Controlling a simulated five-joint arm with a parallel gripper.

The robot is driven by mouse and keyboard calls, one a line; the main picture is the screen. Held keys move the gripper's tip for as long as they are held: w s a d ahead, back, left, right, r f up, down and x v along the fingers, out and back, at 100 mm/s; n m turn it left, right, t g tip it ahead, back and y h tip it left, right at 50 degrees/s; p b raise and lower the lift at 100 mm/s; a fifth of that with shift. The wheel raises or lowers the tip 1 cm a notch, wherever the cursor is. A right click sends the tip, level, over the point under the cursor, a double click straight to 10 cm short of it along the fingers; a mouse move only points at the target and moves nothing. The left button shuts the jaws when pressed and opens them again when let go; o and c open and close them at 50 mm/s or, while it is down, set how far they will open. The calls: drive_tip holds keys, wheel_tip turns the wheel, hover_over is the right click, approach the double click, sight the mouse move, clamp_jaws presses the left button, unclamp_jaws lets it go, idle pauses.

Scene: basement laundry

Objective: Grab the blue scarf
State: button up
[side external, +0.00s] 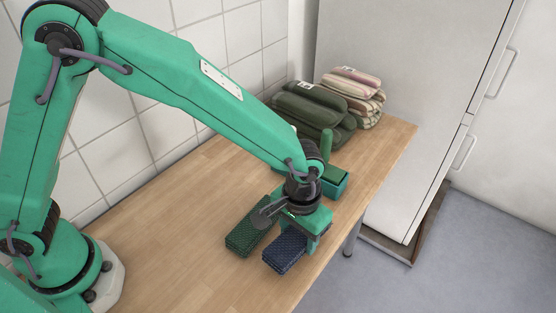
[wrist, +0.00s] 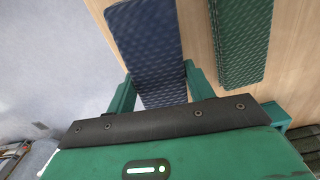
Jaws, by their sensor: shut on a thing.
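The blue scarf (side external: 284,252) is a folded, dark blue patterned bundle near the front edge of the wooden table in the side view. It also shows in the wrist view (wrist: 147,45), lying between the two green fingers. My gripper (side external: 302,240) is over the far end of the scarf, pointing down, and is shut on it; in the wrist view the fingers (wrist: 154,88) flank its sides. The scarf's far end is hidden under the gripper. Whether the scarf is clear of the table cannot be told.
A folded dark green patterned cloth (side external: 250,228) lies close beside the scarf, to its left. A small green box (side external: 334,182) stands behind my gripper. Dark green rolled bundles (side external: 308,108) and striped bundles (side external: 356,86) are at the back. The table's left part (side external: 170,230) is clear.

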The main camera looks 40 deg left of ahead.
drive_tip(key=s+d+r, duration=0.3)
drive_tip(key=s+r, duration=0.4)
drive_tip(key=s, duration=0.4)
drive_tip(key=shift+d+r, duration=0.35)
drive_tip(key=shift+a, duration=0.1)
